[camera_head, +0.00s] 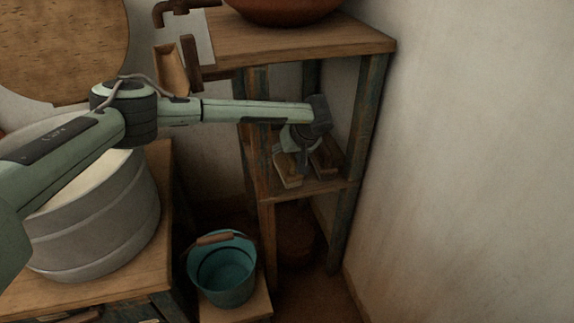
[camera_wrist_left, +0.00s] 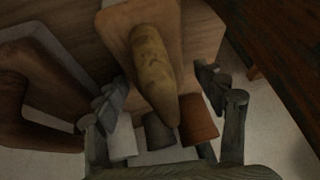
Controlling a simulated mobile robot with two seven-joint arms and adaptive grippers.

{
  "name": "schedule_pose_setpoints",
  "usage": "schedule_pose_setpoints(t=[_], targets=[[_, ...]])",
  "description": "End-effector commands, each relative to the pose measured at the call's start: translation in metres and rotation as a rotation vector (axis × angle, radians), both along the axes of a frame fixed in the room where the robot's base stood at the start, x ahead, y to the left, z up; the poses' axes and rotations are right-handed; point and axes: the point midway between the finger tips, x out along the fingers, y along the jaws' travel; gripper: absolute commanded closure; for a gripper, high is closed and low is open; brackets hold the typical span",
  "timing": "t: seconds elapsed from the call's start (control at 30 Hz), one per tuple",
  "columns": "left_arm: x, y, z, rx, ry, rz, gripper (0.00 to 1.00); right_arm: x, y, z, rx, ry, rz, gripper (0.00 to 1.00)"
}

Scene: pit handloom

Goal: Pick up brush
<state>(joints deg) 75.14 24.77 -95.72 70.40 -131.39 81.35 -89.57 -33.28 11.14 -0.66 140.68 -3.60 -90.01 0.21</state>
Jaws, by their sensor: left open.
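My left gripper (camera_head: 303,158) reaches into the wooden shelf unit, just above its middle shelf. In the left wrist view its two fingers (camera_wrist_left: 160,88) are spread apart. A wooden piece with a tan, tapered handle (camera_wrist_left: 152,62), which looks like the brush, lies between the fingers, its narrow end pointing back toward the palm. I cannot tell whether a finger touches it. In the head view, two wooden pieces lie on that shelf, one at left (camera_head: 287,172) and one at right (camera_head: 328,157), partly hidden by the gripper. Bristles cannot be made out. My right gripper is not in view.
The shelf unit's top board (camera_head: 300,42) is close above my forearm, and its posts (camera_head: 365,115) stand around the gripper. A teal bucket (camera_head: 226,272) stands below. A large grey tub (camera_head: 90,225) is at left. In the wrist view, a terracotta cylinder (camera_wrist_left: 198,120) shows near the fingers.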

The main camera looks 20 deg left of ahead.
Motion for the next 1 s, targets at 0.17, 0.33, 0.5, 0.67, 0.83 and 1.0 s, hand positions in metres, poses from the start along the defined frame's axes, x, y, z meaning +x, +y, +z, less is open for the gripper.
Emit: schedule_pose_setpoints(t=[0.17,0.33,0.5,0.67,0.83,1.0], targets=[[0.0,0.0,0.0,-0.001,0.0,-0.001,0.36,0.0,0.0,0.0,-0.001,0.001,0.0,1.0],[0.0,0.0,0.0,0.0,0.0,0.0,0.57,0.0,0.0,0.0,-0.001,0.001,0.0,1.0],[0.0,0.0,0.001,0.0,0.0,0.0,0.78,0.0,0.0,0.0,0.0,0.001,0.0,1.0],[0.0,0.0,0.001,-0.001,-0.001,0.0,0.87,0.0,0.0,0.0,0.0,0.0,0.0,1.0],[0.0,0.0,0.002,-0.001,-0.001,0.0,0.87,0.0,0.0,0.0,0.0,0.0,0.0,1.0],[0.001,0.0,0.013,-0.001,-0.002,0.0,0.87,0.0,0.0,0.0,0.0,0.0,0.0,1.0]])
